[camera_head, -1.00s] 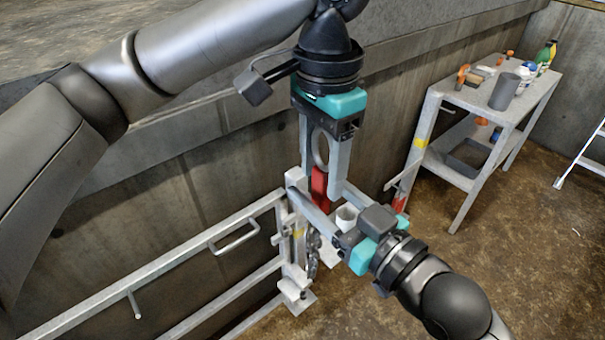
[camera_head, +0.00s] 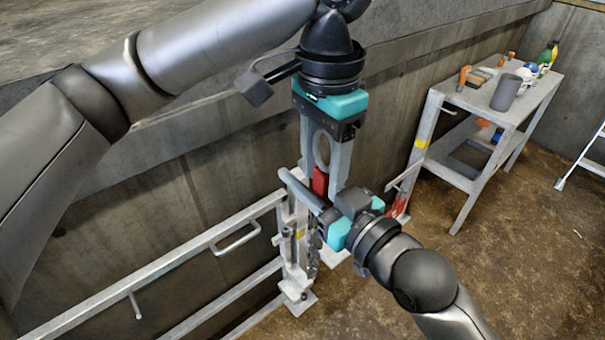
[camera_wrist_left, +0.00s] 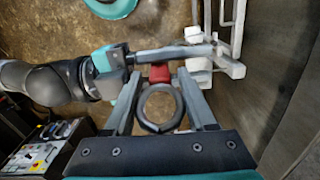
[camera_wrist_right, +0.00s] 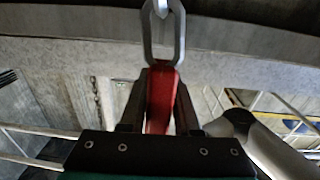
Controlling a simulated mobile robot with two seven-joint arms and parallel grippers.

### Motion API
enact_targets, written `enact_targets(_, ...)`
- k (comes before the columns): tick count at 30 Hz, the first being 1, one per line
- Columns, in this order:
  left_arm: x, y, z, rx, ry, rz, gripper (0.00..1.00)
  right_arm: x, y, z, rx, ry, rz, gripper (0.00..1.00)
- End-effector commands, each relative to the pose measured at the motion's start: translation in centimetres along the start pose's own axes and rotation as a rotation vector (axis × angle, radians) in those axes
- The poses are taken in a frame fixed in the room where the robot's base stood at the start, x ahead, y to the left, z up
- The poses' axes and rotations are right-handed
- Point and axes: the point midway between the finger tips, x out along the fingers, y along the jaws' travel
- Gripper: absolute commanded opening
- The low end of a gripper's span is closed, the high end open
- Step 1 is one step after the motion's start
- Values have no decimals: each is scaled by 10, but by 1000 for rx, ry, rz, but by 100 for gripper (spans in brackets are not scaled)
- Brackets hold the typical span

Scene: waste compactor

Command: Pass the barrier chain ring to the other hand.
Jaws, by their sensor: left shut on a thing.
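The barrier chain ring is a grey ring (camera_wrist_left: 160,129) with a red part (camera_head: 320,180) at its end. My left gripper (camera_head: 322,192) points down and is shut on the grey ring, seen between its fingers in the left wrist view. My right gripper (camera_head: 294,180) reaches in from the lower right, just below. In the right wrist view its fingers (camera_wrist_right: 160,85) stand close on both sides of the red part (camera_wrist_right: 161,105), with a grey link above. Whether they clamp it, I cannot tell.
A grey metal railing (camera_head: 180,255) with a post stands below and left of the grippers. A concrete wall (camera_head: 235,160) runs behind. A metal table (camera_head: 470,97) with bottles and tools stands at the right, with a stepladder (camera_head: 588,160) beyond. The floor at lower right is open.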

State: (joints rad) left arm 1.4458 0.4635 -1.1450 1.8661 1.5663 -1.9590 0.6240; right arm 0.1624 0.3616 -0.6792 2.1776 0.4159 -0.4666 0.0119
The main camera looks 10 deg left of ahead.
Motion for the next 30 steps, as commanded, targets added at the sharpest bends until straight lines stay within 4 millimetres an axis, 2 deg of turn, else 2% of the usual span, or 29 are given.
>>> enact_targets(1, 0, 0, -1, -1, 3, -1, 0, 0, -1, 0, 1, 0, -2, 21)
enact_targets(7, -1, 0, -1, -1, 6, -1, 0, 0, -2, 0, 2, 1, -4, 0)
enact_targets(22, -1, -1, -2, -2, 10, -2, 0, 0, -4, -1, 3, 3, -8, 0)
enact_targets(23, -1, -1, -2, -2, 10, -2, 58, 0, -4, -2, 3, 6, -8, 0)
enact_targets(30, -1, 0, -1, -1, 5, 0, 85, 0, -2, -2, 2, 4, -4, 0)
